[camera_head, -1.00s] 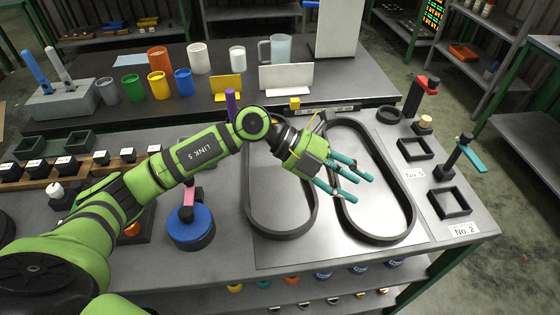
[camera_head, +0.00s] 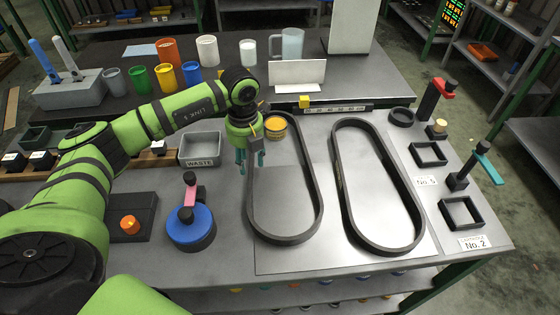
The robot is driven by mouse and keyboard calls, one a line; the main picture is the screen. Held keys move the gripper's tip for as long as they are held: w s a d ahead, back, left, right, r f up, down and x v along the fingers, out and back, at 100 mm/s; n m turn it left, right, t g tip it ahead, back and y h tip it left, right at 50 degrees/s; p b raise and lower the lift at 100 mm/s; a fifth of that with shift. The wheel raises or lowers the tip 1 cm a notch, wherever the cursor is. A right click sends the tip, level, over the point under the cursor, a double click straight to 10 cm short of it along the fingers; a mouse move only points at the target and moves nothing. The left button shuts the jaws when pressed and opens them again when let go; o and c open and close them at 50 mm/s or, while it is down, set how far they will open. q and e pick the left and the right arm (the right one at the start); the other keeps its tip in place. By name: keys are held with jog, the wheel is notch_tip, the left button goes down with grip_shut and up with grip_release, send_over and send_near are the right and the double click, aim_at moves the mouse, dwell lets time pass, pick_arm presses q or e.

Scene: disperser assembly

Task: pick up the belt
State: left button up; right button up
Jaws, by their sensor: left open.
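Two black oval belts stand on edge on the metal plate. The left belt (camera_head: 282,240) and the right belt (camera_head: 378,244) lie side by side with a gap between them. My left gripper (camera_head: 250,164) points down at the upper left side of the left belt, its teal fingers open. The fingers overlap the belt's left edge in the picture; I cannot tell whether they touch it. The gripper holds nothing that I can see. My right gripper is not in view.
A waste bin (camera_head: 201,149) and a blue round device (camera_head: 191,228) stand left of the belts. A yellow-orange round container (camera_head: 275,127) sits at the left belt's far end. Square black frames (camera_head: 461,213) stand at the right. The plate between the belts is clear.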

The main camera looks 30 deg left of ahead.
pick_arm(q)
jog(key=shift+f, duration=0.45)
grip_shut()
jog(key=shift+w+r, duration=0.1)
jog(key=shift+r, duration=0.05)
